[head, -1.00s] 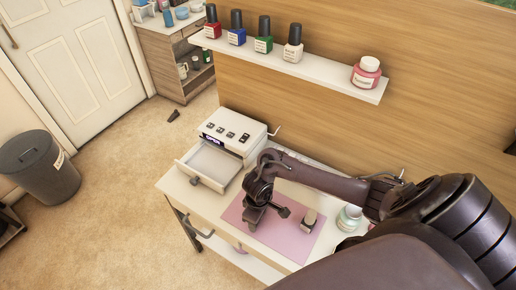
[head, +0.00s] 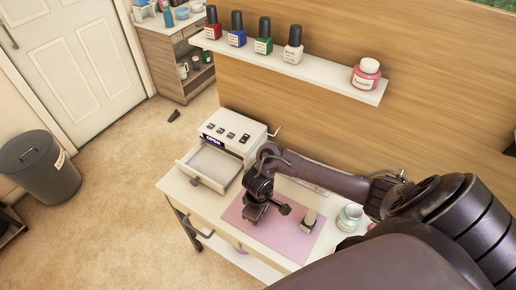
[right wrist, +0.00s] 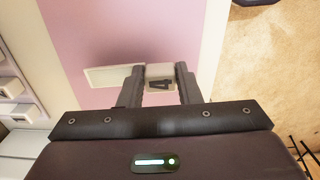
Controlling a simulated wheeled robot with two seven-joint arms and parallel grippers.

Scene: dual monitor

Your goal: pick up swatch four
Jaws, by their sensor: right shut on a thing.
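Swatch four (right wrist: 160,77), a small pale piece marked "4", sits between the two fingertips of my right gripper (right wrist: 161,85) in the right wrist view. The gripper is shut on it, over the pink mat (right wrist: 110,35). A pale strip (right wrist: 108,76) sticks out left of the left finger; I cannot tell whether it is part of the swatch. In the head view my right gripper (head: 254,216) is low over the left part of the pink mat (head: 280,243), and the swatch is hidden there. My left gripper is not in view.
A small bottle (head: 309,221) stands on the mat right of the gripper, with a pale jar (head: 349,217) beyond it. A white device (head: 232,130) with an open drawer (head: 208,165) stands at left. Several polish bottles and a pink jar (head: 366,75) stand on the shelf (head: 325,71).

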